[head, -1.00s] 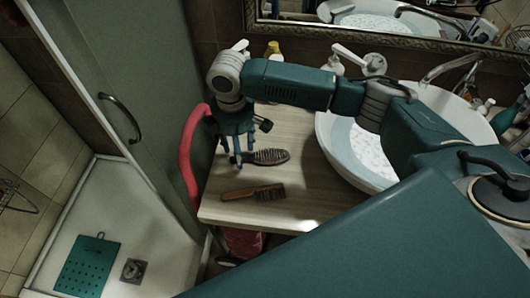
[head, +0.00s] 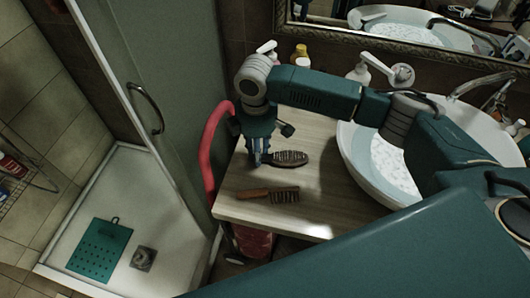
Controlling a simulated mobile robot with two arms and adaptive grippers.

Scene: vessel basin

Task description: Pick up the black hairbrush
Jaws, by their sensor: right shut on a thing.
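The black hairbrush (head: 289,158) lies on the light wooden counter (head: 310,215), its bristled oval head pointing right. My right gripper (head: 259,160) reaches down from above at the left end of the brush and is shut on its handle. The fingers hide most of the handle. The brush looks to be at or very near the counter surface; I cannot tell whether it is lifted. My left gripper is not in view.
A brown wooden brush (head: 268,194) lies in front of the black one. A white basin (head: 375,165) stands to the right, with bottles (head: 301,55) behind. A red hose-like loop (head: 211,150) is close on the left, beside the glass shower panel.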

